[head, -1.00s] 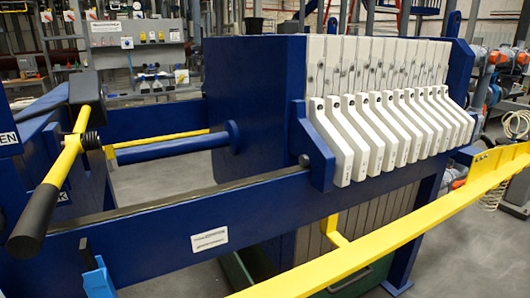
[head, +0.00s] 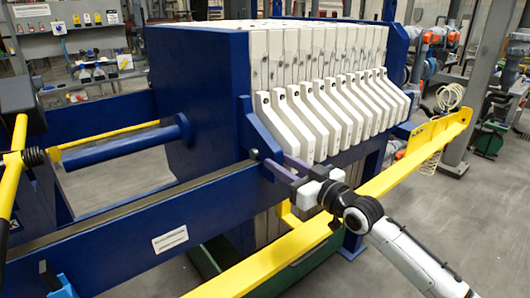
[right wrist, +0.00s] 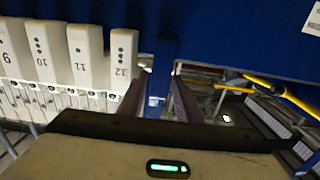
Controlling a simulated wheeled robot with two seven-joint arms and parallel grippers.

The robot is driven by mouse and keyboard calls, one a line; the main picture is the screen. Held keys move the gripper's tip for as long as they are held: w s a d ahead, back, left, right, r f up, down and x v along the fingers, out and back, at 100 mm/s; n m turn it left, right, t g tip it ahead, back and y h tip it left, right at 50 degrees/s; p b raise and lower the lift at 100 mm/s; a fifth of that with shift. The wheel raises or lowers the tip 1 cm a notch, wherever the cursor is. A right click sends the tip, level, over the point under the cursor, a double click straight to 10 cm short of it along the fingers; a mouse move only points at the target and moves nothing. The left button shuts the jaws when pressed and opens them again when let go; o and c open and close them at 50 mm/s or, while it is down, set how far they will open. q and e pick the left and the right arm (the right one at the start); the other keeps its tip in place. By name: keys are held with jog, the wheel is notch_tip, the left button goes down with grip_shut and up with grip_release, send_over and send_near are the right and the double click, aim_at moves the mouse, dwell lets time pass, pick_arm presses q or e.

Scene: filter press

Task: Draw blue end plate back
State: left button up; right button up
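The blue end plate (head: 198,95) stands upright against the left end of the white filter plates. Its blue side handle (head: 262,128) slants down toward the rail. My right gripper (head: 286,169) is at the lower end of this handle, its two fingers apart. In the right wrist view the fingers (right wrist: 160,100) stand on either side of the blue handle (right wrist: 160,72), which shows between them. I cannot tell whether they touch it. A blue rod (head: 125,148) with a round flange meets the end plate's left face.
White numbered plates (head: 318,118) are packed tightly right of the end plate. The blue side rail (head: 150,222) runs below the handle. A yellow bar (head: 300,248) crosses in front, close to my right arm. The rail left of the end plate looks clear.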

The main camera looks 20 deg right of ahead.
aim_at(265, 153)
jog(key=x, duration=0.7)
grip_shut()
